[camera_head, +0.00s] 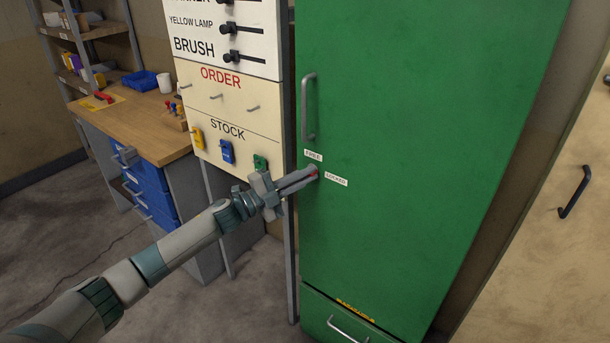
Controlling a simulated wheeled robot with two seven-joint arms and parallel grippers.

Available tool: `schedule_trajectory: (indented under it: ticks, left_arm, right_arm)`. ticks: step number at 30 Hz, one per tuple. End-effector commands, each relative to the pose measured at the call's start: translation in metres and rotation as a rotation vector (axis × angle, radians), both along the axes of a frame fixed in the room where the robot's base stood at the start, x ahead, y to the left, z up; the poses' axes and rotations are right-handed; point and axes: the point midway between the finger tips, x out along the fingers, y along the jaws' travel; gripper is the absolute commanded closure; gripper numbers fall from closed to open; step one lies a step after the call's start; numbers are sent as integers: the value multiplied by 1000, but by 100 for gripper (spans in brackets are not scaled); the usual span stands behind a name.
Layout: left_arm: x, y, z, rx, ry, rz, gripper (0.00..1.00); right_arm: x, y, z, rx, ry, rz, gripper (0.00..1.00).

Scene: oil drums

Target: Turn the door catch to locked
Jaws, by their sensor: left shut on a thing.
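The door catch (314,173) is a small red piece at the left edge of a tall green cabinet door (410,130). A white label reading FREE (313,156) is above it, and a label reading LOCKED (336,180) is to its right. My left gripper (310,175) reaches in from the left and is shut on the catch. The fingers hide most of the catch, so I cannot tell which way it points. My right gripper is not in view.
A grey vertical handle (309,107) is above the catch. A board with ORDER and STOCK hooks (228,110) stands left of the cabinet. A wooden workbench (130,124) is further left. A pale door with a dark handle (574,192) is at right.

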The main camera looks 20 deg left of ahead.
Motion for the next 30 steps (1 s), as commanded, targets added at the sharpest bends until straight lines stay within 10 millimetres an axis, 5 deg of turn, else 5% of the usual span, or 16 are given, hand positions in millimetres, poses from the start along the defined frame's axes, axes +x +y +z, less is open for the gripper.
schedule_trajectory:
  ticks: [13,30]
  left_arm:
    - [0,0,-1,287,-103,-1,100]
    - [0,-1,-3,335,-121,0,100]
  right_arm:
    - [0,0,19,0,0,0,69]
    - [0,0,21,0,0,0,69]
